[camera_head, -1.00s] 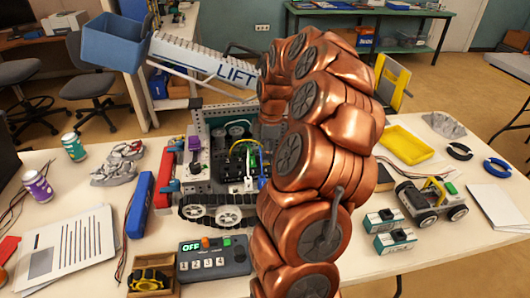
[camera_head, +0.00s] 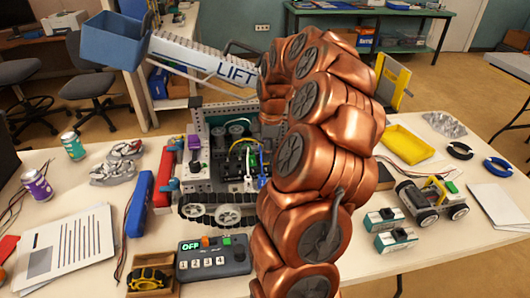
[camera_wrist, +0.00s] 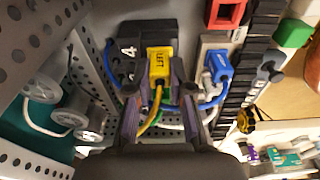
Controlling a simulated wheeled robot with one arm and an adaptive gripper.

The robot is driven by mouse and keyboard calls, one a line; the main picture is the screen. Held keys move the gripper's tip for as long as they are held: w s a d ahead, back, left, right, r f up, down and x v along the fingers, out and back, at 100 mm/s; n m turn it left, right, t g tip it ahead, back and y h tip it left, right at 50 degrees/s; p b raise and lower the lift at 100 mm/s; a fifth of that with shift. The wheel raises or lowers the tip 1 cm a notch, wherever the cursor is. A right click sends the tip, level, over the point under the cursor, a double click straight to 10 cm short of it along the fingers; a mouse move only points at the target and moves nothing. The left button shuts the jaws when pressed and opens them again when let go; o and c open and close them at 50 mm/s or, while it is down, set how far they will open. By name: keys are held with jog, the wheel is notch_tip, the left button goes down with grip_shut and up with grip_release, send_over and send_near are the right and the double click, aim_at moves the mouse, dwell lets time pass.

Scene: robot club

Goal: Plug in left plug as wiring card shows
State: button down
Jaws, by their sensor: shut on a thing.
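The yellow plug marked LEFT (camera_wrist: 158,62) is between the fingers of my gripper (camera_wrist: 158,84) in the wrist view, and the gripper is shut on it. Its yellow cable bends down below. The plug's far end meets the black port block (camera_wrist: 128,50), where a digit 4 shows left of it; whether it is seated, I cannot tell. A blue plug (camera_wrist: 216,66) sits in a grey block to the right. In the head view, my arm hides the gripper. The black block (camera_head: 236,166) shows on the tracked robot.
The tracked robot (camera_head: 225,212) with its LIFT arm (camera_head: 205,60) stands mid-table. A control box (camera_head: 214,259) reading OFF is in front. Perforated metal walls (camera_wrist: 95,75) and grey cylinders (camera_wrist: 45,90) crowd the gripper's left; a black track (camera_wrist: 240,75) lies right.

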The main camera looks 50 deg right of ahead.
jog(key=shift+f, duration=0.15)
jog(key=c, duration=1)
grip_release()
jog(key=shift+o, duration=0.2)
jog(key=shift+r+p, duration=0.65)
jog(key=shift+r, duration=2.45)
